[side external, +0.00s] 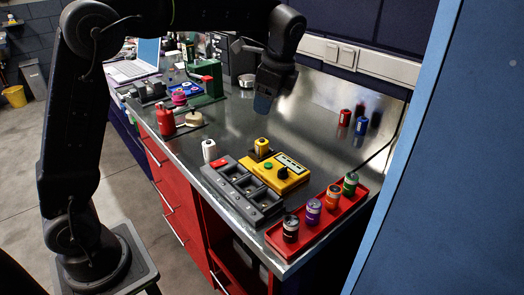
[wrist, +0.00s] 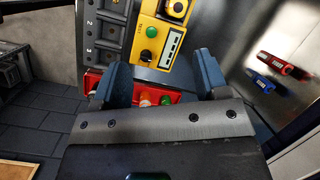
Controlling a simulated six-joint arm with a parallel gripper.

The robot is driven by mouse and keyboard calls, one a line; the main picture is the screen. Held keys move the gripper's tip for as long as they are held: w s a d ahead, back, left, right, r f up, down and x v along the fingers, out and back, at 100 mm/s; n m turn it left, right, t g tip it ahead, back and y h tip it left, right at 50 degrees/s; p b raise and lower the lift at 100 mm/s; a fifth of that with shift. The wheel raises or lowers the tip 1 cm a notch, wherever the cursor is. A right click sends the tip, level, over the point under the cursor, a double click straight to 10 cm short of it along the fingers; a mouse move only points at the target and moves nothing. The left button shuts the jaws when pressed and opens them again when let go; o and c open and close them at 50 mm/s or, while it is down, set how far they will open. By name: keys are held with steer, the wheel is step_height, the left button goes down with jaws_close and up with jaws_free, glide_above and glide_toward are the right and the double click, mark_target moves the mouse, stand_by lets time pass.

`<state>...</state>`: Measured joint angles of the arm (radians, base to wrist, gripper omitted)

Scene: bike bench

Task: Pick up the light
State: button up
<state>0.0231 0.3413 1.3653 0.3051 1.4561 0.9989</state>
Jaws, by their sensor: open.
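I cannot make out for certain which thing is the light. A small white cylinder (side external: 209,150) stands upright beside the grey numbered block (side external: 236,190).
A yellow device (side external: 280,172) with a green button and dark knob adjoins the grey block. A red tray (side external: 325,228) holds several upright cylinders near the right end. Red bottle (side external: 166,121), green box (side external: 206,78) and laptop (side external: 135,62) stand farther left. The steel top behind the yellow device is clear.

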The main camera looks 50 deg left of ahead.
mark_target(262, 139)
steer(key=w+a+f, duration=0.1)
steer(key=a+f, duration=0.1)
steer(key=f, duration=0.3)
steer(key=w+a+f+m, duration=0.1)
steer(key=a+f, duration=0.1)
steer(key=f, duration=0.3)
steer(key=w+a+f+m+g, duration=0.1)
steer(key=f, duration=0.5)
steer(key=shift+a+f+y, duration=0.1)
steer(key=shift+a+y, duration=0.3)
steer(key=shift+c, duration=0.3)
steer(key=c, duration=1)
steer(key=shift+c, duration=0.2)
